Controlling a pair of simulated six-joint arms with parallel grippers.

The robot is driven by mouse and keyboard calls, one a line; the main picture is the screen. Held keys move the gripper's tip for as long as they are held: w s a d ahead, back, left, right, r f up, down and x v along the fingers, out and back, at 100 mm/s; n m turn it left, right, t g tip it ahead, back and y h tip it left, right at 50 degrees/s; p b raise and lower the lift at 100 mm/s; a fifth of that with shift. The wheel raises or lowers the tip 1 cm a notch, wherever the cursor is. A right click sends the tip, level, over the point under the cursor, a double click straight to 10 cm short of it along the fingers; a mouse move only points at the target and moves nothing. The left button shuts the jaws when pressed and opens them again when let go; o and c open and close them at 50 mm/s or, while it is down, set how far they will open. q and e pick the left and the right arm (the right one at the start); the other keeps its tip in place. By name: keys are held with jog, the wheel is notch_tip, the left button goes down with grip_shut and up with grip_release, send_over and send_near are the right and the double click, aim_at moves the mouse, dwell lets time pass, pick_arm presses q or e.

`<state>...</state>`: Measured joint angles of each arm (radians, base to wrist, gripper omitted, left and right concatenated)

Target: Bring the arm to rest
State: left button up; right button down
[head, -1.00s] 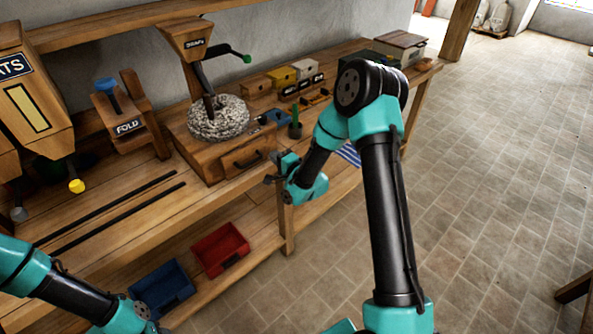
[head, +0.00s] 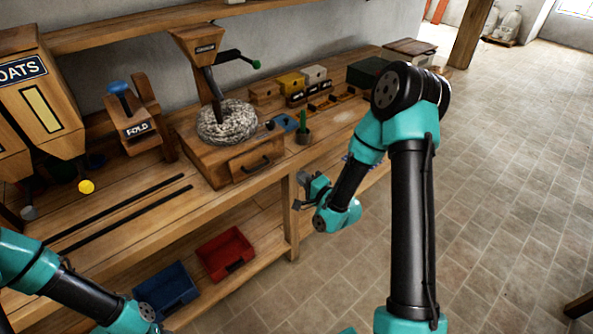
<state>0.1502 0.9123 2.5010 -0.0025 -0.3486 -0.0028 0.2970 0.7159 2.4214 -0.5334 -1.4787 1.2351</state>
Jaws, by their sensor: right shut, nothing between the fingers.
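My right arm (head: 412,220) stands bent at the right of the bench, with its elbow high and its forearm folded down to the left. My right gripper (head: 300,191) is shut and empty. It shows against the bench's front edge, beside the front leg (head: 291,228) and right of the drawer box. My left arm (head: 75,290) comes in at the lower left, and its gripper is outside the picture.
The wooden bench (head: 205,200) carries a mill with a stone wheel (head: 228,122), a fold stand (head: 135,125), an oats hopper (head: 35,95) and small boxes (head: 290,83). Blue (head: 167,290) and red (head: 224,254) bins sit on the lower shelf. Tiled floor (head: 510,180) at right is open.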

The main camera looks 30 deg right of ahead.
jog(key=s+a+f+n+g, duration=0.2)
jog(key=s+f+n+g, duration=0.15)
jog(key=f, duration=0.25)
jog(key=s+a+f+n+g, duration=0.3)
jog(key=f+g, duration=0.1)
jog(key=f, duration=0.3)
jog(key=s+a+f+n+g, duration=0.2)
jog(key=s+f+n+g, duration=0.1)
jog(key=s, duration=0.4)
jog(key=s+a+f+n+g, duration=0.2)
jog(key=s+f+n+g, duration=0.2)
jog(key=s, duration=0.4)
jog(key=shift+s+a+f+g, duration=0.2)
jog(key=shift+f+g, duration=0.35)
jog(key=shift+g, duration=0.5)
